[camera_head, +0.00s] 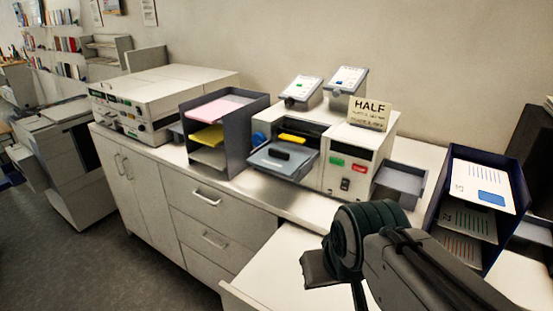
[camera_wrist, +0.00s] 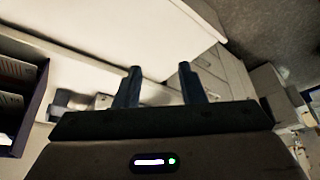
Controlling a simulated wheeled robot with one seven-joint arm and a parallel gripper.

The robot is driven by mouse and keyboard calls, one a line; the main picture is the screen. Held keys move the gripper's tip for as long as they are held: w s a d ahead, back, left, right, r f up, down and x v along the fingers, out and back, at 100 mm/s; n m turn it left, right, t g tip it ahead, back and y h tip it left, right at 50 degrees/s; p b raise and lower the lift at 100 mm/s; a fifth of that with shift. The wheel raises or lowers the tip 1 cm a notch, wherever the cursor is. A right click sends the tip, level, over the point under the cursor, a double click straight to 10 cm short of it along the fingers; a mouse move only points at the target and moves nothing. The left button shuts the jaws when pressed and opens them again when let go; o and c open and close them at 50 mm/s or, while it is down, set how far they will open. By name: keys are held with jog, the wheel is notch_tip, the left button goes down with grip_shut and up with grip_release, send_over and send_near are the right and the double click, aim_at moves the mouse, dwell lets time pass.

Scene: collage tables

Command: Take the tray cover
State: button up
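My arm reaches in from the lower right in the head view, apart from the machine. My gripper (camera_wrist: 158,72) shows in the wrist view with its two dark fingers apart and nothing between them. The cover cannot be made out in the wrist view.
A dark sorter with coloured paper (camera_head: 222,108) stands left of the machine. A grey open bin (camera_head: 401,180) stands right of it, and a dark blue paper rack (camera_head: 481,190) stands farther right. The pale table top (camera_head: 290,262) in front is clear.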

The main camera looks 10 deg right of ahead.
jog(key=shift+o, duration=0.2)
notch_tip(320, 180, down, 9)
jog(key=b, duration=0.7)
jog(key=shift+w+r+g, duration=0.15)
jog(key=shift+w+g, duration=0.15)
jog(key=shift+g, duration=0.1)
jog(key=shift+s, duration=0.15)
